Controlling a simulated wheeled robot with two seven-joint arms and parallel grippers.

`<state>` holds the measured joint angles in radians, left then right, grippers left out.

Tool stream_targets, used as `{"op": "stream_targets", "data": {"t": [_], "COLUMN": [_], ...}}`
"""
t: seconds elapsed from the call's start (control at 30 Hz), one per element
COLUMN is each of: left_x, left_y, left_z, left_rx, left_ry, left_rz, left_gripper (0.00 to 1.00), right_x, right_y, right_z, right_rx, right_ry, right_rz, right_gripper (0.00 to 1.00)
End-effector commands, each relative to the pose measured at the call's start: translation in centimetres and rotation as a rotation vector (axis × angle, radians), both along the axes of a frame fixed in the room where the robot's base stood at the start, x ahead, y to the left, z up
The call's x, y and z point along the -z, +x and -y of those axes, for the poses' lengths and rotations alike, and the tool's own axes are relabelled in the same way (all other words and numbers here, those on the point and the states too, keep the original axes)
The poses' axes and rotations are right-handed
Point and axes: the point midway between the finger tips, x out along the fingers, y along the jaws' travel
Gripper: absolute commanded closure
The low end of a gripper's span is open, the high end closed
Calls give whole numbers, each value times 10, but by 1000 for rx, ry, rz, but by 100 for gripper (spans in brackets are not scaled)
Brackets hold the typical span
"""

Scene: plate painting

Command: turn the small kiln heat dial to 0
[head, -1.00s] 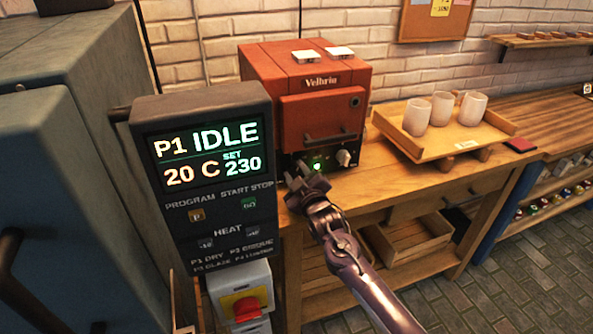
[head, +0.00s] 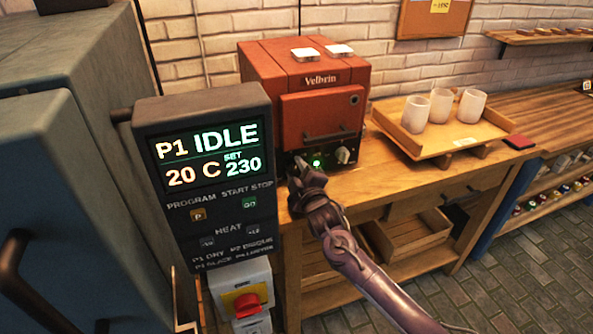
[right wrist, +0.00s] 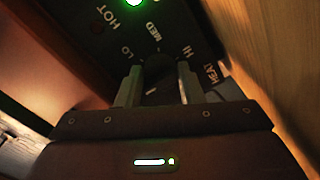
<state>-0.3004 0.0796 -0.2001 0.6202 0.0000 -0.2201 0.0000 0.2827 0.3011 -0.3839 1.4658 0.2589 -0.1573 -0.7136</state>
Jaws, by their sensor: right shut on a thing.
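The small red kiln (head: 325,118) stands on the wooden bench, its dark control panel low on its front. My right gripper (right wrist: 158,88) is shut on the dark heat dial (right wrist: 160,72), one finger on each side. LO, MED and HI are printed around the dial and HEAT beside it. A small pale mark shows on the dial, but I cannot tell its exact setting. In the head view my right gripper (head: 304,170) is at the panel's left part and hides the dial. My left gripper is out of view.
A pale knob (head: 343,155) sits right of the green light (head: 317,163) on the panel. A wooden tray (head: 403,131) with white cups stands to the right. The big grey controller (head: 208,180) stands close on the left.

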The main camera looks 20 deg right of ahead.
Motion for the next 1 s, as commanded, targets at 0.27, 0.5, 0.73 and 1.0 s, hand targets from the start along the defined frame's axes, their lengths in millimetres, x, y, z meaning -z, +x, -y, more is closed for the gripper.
{"op": "stream_targets", "data": {"t": [0.27, 0.5, 0.73, 1.0], "left_x": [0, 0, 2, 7], "left_y": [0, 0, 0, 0], "left_z": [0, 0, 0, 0], "left_rx": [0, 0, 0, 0], "left_ry": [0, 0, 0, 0], "left_rz": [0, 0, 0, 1], "left_gripper": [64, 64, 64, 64], "right_x": [0, 0, 2, 2], "right_y": [0, 0, -13, -57], "right_z": [0, 0, 1, 2], "right_rx": [-1, 0, 0, -2], "right_ry": [-2, -1, -2, -2], "right_rz": [1, 0, -1, -1], "right_gripper": [50, 45, 45, 45]}}
